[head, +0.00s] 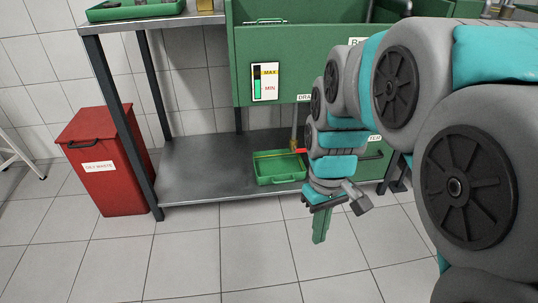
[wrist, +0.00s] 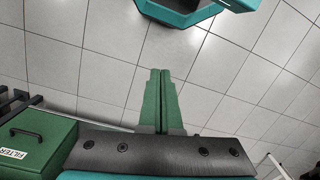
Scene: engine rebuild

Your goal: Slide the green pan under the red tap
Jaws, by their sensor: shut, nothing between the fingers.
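The green pan (head: 281,180) is a shallow open tray on the grey lower shelf, near its front edge. The tap (head: 294,143), a brass fitting with a red handle (head: 301,151), hangs from a pipe at the pan's back right. It overlaps the pan's back right part in the head view; I cannot tell whether the outlet is directly over the pan. My gripper (head: 320,240) points down in front of the shelf, right of the pan and apart from it. Its green fingers are shut and empty, as the wrist view also shows (wrist: 159,72).
The grey shelf (head: 200,170) is clear left of the pan. A red bin (head: 100,165) stands on the floor at left, beside a dark table leg (head: 120,125). A green box marked FILTER (wrist: 40,135) is right of the pan. A level gauge (head: 264,82) is on the green tank above.

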